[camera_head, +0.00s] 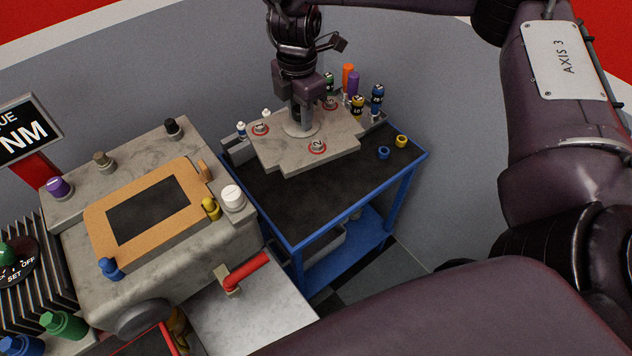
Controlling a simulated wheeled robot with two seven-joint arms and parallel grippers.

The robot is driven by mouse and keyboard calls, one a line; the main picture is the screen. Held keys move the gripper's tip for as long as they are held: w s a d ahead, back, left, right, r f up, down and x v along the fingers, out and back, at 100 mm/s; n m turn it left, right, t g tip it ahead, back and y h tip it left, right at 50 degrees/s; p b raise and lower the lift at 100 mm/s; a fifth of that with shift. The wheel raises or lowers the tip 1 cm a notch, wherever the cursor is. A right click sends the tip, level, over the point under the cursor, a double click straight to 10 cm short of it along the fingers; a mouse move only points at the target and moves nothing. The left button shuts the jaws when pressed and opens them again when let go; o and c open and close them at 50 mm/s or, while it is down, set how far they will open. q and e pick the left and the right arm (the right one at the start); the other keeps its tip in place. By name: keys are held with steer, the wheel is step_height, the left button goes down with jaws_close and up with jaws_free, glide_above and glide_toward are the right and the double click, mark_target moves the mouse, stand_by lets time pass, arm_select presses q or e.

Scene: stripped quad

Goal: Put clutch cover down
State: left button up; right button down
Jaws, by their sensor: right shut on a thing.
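The clutch cover appears to be the flat grey plate (277,155) with stepped edges and several red-ringed numbered bolt spots. It is over the far part of the black top of a blue cart (330,203), roughly level. I cannot tell whether it touches the cart top. My right gripper (302,128) comes down from above and is shut on the raised middle of the plate. The fingertips hide that grip point. My left gripper is not in view.
The cart's front half is clear. A grey engine block (180,268) with an orange gasket (175,240) stands left.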

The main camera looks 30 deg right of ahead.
steer(key=shift+w+d+f+n, duration=0.3)
steer(key=shift+f+n, duration=0.1)
steer(key=shift+n, duration=0.5)
steer(key=shift+f+b, duration=0.25)
steer(key=shift+b, duration=0.1)
steer(key=b, duration=0.5)
glide_above(306, 184)
step_height(306, 184, down, 16)
steer(key=shift+a+f, duration=0.1)
steer(key=shift+w+f, duration=0.1)
steer(key=shift+f, duration=1.6)
steer(key=shift+f, duration=0.15)
steer(key=c, duration=1.1)
jaws_free()
step_height(306, 184, up, 12)
steer(key=p, duration=0.3)
steer(key=shift+r, duration=0.2)
